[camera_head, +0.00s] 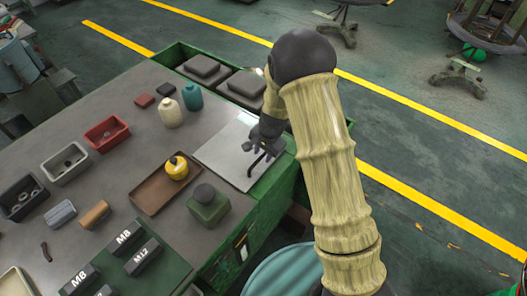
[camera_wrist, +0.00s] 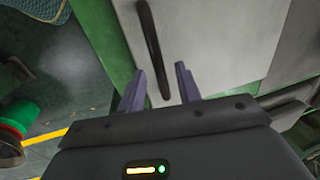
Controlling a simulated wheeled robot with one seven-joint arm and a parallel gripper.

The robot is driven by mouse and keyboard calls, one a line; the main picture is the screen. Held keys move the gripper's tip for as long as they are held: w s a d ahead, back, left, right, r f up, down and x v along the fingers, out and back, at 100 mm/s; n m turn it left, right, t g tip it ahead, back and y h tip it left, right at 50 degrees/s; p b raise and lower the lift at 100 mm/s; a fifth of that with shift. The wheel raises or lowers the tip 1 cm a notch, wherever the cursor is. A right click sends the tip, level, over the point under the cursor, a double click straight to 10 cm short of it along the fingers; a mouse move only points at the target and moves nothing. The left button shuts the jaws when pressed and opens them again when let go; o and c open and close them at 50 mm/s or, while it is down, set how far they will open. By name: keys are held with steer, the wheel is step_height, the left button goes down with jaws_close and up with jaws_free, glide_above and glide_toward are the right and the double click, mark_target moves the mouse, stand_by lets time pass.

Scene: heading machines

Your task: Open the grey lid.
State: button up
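The grey lid (camera_head: 222,151) is a flat pale panel lying closed at the right edge of the bench, with a dark bar handle (camera_head: 255,166) near its right side. In the wrist view the lid (camera_wrist: 225,45) fills the upper middle and its dark handle (camera_wrist: 149,45) runs down toward my fingers. My gripper (camera_head: 262,150) is above the handle. In the wrist view my gripper (camera_wrist: 160,72) is open, its two fingers on either side of the handle's near end. I see gaps between handle and fingers; whether the fingertips reach its depth I cannot tell.
Dark grey blocks (camera_head: 203,68) sit in a green bin at the back. Open floor lies to the right.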

jaws_close()
steer(key=shift+r, duration=0.1)
